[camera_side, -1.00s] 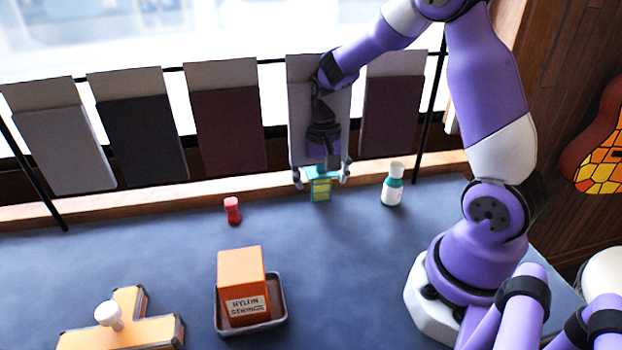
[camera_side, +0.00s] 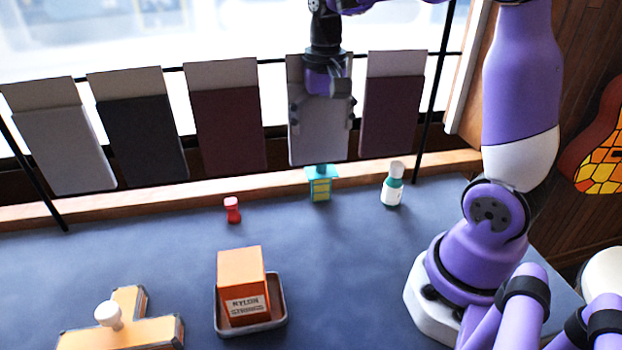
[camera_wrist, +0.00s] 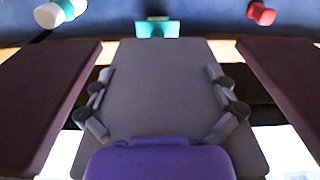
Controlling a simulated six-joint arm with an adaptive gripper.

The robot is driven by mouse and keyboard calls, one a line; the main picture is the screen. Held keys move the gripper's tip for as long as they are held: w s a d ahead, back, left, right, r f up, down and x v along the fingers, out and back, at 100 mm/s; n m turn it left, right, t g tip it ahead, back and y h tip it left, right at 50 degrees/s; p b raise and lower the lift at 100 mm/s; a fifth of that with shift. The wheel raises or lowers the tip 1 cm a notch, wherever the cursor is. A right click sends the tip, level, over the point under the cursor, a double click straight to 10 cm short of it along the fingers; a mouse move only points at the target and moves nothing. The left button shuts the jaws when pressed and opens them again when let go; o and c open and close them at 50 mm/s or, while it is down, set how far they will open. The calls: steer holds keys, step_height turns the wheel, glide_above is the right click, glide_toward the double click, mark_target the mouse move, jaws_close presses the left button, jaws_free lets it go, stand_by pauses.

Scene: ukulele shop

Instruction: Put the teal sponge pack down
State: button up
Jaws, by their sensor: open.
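The teal sponge pack (camera_side: 319,185), with a yellow front, stands upright on the blue table near its back edge. It also shows at the top of the wrist view (camera_wrist: 157,29). My gripper (camera_side: 322,122) is open and empty, well above the pack, in front of a hanging grey swatch. In the wrist view the spread fingers (camera_wrist: 162,80) have only the grey swatch behind them, and the pack lies beyond them, apart from them.
A white-capped bottle (camera_side: 392,186) stands right of the pack and a small red item (camera_side: 232,210) stands to its left. An orange strings box (camera_side: 242,283) sits in a grey tray (camera_side: 282,314). An orange case (camera_side: 150,328) with a white knob lies front left. Swatches (camera_side: 226,125) hang behind.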

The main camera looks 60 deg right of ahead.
steer(key=s+a+r+n+t, duration=0.2)
steer(key=s+a+n+t, duration=0.3)
steer(key=s+a+n, duration=0.3)
steer(key=shift+s+a+n, duration=0.3)
steer(key=shift+s+a, duration=0.2)
steer(key=shift+a, duration=0.1)
stand_by(0.6)
